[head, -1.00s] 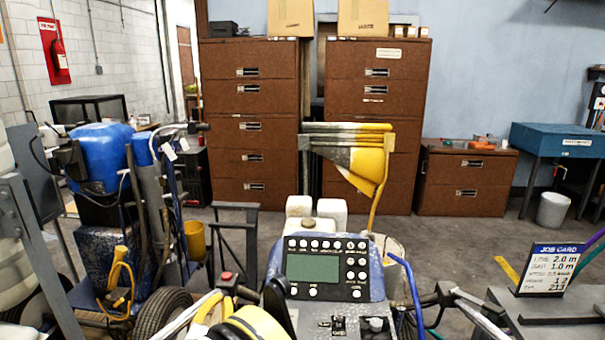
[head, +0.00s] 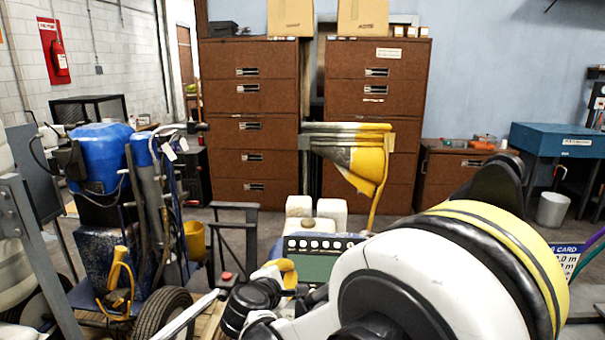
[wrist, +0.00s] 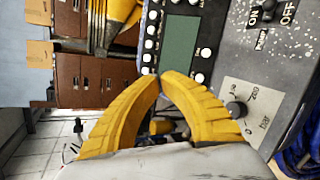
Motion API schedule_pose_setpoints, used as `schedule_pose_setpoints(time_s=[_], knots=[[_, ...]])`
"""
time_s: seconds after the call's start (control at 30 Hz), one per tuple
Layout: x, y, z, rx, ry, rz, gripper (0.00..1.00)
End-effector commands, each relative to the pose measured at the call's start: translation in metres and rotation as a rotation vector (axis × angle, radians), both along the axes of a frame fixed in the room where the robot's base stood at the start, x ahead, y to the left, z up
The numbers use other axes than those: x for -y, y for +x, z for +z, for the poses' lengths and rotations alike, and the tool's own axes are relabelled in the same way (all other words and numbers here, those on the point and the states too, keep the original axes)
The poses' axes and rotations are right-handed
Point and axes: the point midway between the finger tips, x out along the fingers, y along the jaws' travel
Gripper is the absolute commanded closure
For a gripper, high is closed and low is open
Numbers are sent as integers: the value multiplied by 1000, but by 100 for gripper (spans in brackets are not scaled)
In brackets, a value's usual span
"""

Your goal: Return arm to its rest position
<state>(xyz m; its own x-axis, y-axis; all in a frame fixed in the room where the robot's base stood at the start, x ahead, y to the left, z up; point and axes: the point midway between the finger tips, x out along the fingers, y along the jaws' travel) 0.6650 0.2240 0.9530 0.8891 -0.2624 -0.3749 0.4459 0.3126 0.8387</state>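My gripper (wrist: 161,77) shows in the wrist view with its two yellow fingers arched together and their tips meeting, nothing seen between them. In the head view its yellow fingers (head: 288,270) are in front of the striper's control panel (head: 320,268). My white arm with a yellow band fills the lower right of the head view and hides much of the panel. The wrist view, turned sideways, shows the panel's screen (wrist: 180,42), a black pressure knob (wrist: 236,109) and a pump ON/OFF switch (wrist: 268,12). The fingers appear over the panel; I cannot tell the gap.
Brown filing cabinets (head: 250,105) stand behind the striper. A blue sprayer unit (head: 100,160) and a wheel (head: 163,312) are at left. A job card (head: 566,250) is partly hidden behind my arm. A blue bench (head: 560,140) stands at right.

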Motion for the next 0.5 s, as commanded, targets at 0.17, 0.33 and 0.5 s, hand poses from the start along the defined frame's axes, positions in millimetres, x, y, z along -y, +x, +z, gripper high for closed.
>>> schedule_pose_setpoints(time_s=[0.17, 0.33, 0.5], knots=[[93, -41, 35, -76, 328, -205, 100], [160, -102, 51, -120, 651, -415, 100], [205, -177, 54, -139, 976, -634, 100]])
